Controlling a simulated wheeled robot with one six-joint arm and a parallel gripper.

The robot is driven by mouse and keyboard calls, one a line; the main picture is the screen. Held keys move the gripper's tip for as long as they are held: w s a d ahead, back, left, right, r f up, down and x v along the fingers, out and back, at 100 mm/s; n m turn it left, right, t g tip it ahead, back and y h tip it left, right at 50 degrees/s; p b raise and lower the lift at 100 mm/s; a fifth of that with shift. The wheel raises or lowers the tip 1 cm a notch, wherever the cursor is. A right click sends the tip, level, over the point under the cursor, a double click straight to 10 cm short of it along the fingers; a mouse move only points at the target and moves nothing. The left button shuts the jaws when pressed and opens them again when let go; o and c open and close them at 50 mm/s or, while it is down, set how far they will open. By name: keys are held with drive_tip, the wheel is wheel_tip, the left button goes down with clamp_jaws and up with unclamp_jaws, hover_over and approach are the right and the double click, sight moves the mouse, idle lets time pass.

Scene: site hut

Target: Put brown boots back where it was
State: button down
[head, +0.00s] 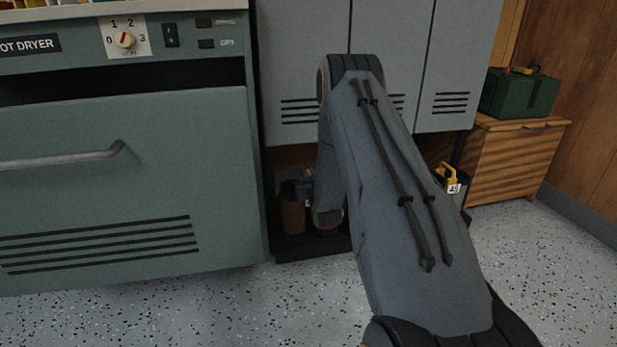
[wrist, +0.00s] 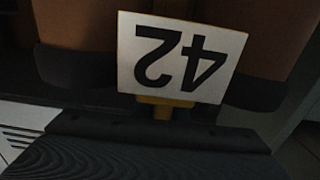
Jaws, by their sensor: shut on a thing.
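The brown boots (head: 293,216) show in the head view in the low gap under the grey lockers, partly hidden by my arm. In the wrist view the boots (wrist: 75,18) fill the top, with dark bands and a white tag (wrist: 182,57) reading 42, upside down, on a yellow piece (wrist: 165,106). A dark rack base (head: 290,248) lies below the boots. I cannot tell whether they touch it.
The green boot dryer (head: 130,185) stands close on the left. Lockers (head: 300,70) hang above the gap. A yellow clip with a 45 tag (head: 453,188) shows right of my arm. A wooden cabinet (head: 515,160) carries a green box (head: 520,94). Speckled floor (head: 240,315) is clear in front.

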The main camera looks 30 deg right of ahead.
drive_tip(key=shift+w+f+b, duration=0.2)
drive_tip(key=shift+f+b, duration=1.1)
drive_tip(key=shift+f, duration=0.35)
drive_tip(key=c, duration=2.2)
unclamp_jaws()
drive_tip(key=shift+s+f, duration=0.1)
drive_tip(key=shift+f, duration=0.15)
drive_tip(key=o, duration=0.4)
drive_tip(key=shift+r, duration=0.1)
drive_tip(key=shift+s+r, duration=0.1)
drive_tip(key=shift+s, duration=0.05)
drive_tip(key=p+v, duration=0.6)
drive_tip(key=v, duration=0.5)
drive_tip(key=shift+s+p, duration=0.3)
drive_tip(key=shift+s, duration=0.05)
